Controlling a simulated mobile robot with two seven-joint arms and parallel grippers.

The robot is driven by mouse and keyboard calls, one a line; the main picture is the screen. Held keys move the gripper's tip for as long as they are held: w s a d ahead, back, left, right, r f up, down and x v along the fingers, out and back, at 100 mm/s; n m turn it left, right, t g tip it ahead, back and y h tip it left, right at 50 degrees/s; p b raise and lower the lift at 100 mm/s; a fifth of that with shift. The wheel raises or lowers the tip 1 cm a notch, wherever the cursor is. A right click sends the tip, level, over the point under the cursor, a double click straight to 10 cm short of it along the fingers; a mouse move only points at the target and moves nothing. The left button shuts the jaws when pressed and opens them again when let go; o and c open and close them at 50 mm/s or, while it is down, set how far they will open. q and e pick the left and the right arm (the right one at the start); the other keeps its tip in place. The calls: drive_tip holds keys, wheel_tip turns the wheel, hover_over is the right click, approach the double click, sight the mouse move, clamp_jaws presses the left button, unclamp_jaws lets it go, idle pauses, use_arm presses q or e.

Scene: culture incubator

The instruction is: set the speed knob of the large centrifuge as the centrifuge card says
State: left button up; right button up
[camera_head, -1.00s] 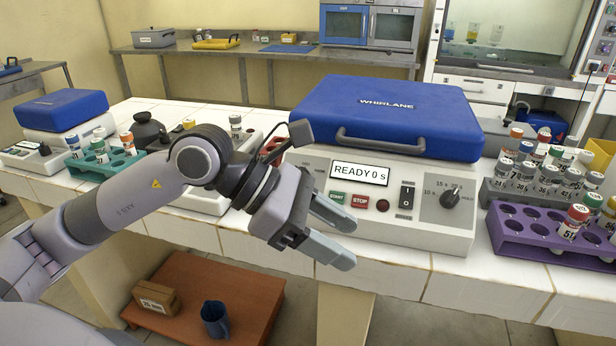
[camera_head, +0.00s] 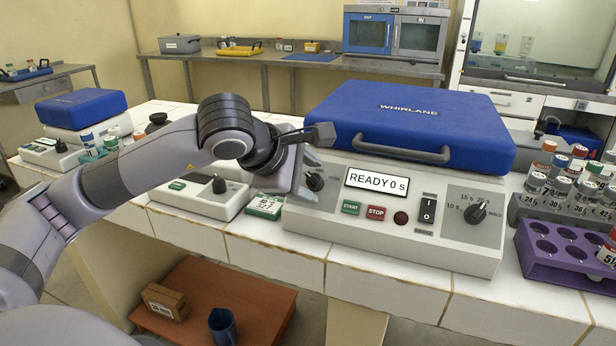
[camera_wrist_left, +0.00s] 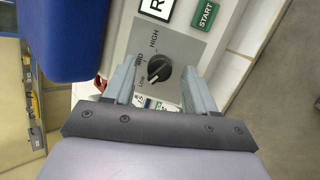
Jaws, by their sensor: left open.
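The large centrifuge (camera_head: 395,225) has a blue lid, a grey front panel and a display reading READY 0 s. Its speed knob (camera_head: 315,181) is the black one at the panel's left end. In the left wrist view the knob (camera_wrist_left: 158,69) has LOW, MED and HIGH around it, and its white mark appears to point toward LOW. My left gripper (camera_head: 311,174) is open at the panel; its fingers (camera_wrist_left: 160,85) lie to either side of the knob, with no clear contact. A green-edged card (camera_head: 265,206) lies left of the centrifuge; its writing is too small to read. My right gripper is out of view.
A second knob (camera_head: 476,212) with time marks, a switch (camera_head: 427,209) and START and STOP buttons share the panel. A smaller device (camera_head: 205,200) stands to the left. A purple rack (camera_head: 560,245) stands to the right.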

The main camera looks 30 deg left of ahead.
use_arm(q)
drive_tip(key=shift+w+f, duration=0.15)
clamp_jaws()
